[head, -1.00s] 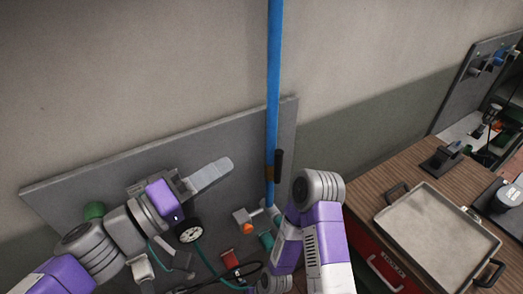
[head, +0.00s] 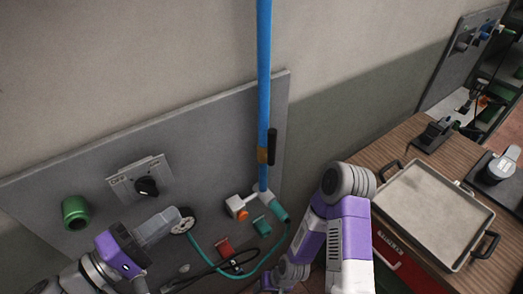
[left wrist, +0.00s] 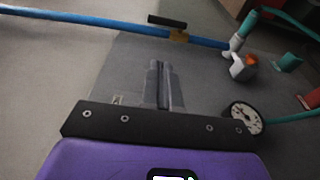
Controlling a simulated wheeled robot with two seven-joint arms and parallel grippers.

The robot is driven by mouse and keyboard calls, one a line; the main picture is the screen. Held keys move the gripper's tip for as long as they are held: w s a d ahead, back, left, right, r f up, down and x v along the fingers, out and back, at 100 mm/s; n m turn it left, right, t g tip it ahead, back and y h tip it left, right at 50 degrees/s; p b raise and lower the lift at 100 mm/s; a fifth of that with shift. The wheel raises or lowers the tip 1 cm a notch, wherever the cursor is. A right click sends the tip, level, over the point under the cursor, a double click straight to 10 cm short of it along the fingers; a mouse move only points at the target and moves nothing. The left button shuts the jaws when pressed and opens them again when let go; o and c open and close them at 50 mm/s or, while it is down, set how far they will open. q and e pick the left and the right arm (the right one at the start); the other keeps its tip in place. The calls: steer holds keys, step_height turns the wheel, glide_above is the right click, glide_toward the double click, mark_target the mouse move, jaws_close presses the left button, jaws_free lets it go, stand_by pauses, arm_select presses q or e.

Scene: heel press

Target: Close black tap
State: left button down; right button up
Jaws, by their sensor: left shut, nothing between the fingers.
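The black tap is a black lever (head: 272,147) beside a brass-coloured valve body (head: 263,156) on the vertical blue pipe. In the head view the lever lies roughly along the pipe. The left wrist view shows the lever (left wrist: 167,21) and the brass part (left wrist: 179,36) beyond my fingers. My left gripper (head: 164,222) is shut and empty, below and left of the tap and clear of it. Its shut fingers also show in the left wrist view (left wrist: 161,72).
A round gauge (head: 182,220) is close to my left fingertips. A black knob (head: 146,187) and a green knob (head: 76,212) are on the grey panel (head: 225,120). An orange-knobbed valve (head: 237,206) sits at the pipe's foot. A metal tray (head: 435,213) is on the right.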

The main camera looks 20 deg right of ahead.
arm_select(q)
steer(key=d, duration=0.1)
steer(key=p, duration=0.6)
glide_toward(269, 144)
steer(key=x, duration=0.5)
steer(key=shift+w+d+f, duration=0.1)
steer(key=shift+w+d, duration=0.1)
steer(key=shift+d, duration=0.1)
steer(key=shift+w+d, duration=0.35)
steer(key=shift+d, duration=0.15)
